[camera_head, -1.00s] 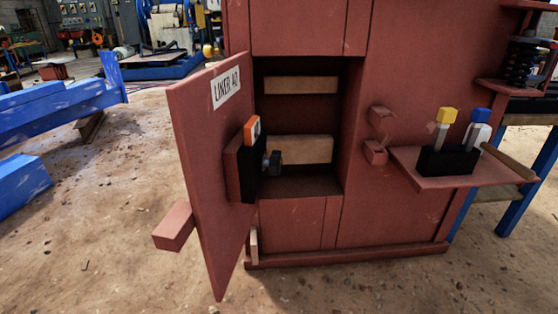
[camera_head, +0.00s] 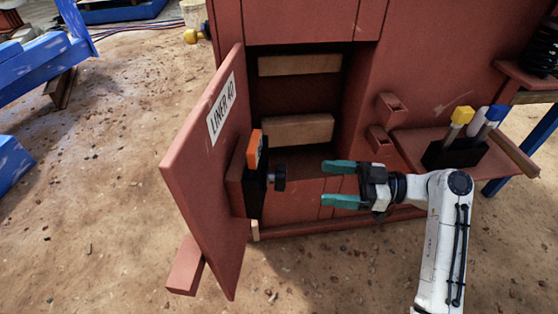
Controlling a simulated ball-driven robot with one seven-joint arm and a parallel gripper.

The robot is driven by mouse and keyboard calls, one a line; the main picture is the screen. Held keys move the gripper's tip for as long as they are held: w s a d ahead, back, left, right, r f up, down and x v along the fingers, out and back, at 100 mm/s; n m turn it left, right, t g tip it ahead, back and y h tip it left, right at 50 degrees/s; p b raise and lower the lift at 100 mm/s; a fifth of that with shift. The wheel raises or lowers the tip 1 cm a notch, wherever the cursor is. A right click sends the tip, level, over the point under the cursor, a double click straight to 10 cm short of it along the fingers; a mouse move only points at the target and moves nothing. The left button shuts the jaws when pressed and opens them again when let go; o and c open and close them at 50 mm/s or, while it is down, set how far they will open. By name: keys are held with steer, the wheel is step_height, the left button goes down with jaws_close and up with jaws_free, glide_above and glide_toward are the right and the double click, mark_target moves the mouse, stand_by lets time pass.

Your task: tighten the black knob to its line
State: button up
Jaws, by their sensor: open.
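The black knob (camera_head: 279,178) sticks out to the right from a black block (camera_head: 256,190) on the inner side of the open red door (camera_head: 205,170). An orange piece (camera_head: 254,150) with a pale face sits at the top of that block. The line for the knob is too small to make out. My gripper (camera_head: 333,184) is open and empty, with teal fingers pointing left toward the knob. In the picture a gap shows between the fingertips and the knob. The door carries a label reading "LINER 40".
Behind the door is an open cavity with two wooden bars (camera_head: 299,65). Right of it, two small red brackets (camera_head: 390,106) stick out. A red shelf (camera_head: 410,143) holds a black holder (camera_head: 452,153) with yellow-, white- and blue-topped tools. A red door handle (camera_head: 186,266) juts out low at left.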

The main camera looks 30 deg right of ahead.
mark_target(277, 177)
steer(key=b+x, duration=0.2)
steer(key=x, duration=0.8)
steer(key=shift+w+a, duration=0.15)
steer(key=shift+a, duration=0.15)
steer(key=shift+r, duration=0.1)
steer(key=c, duration=1)
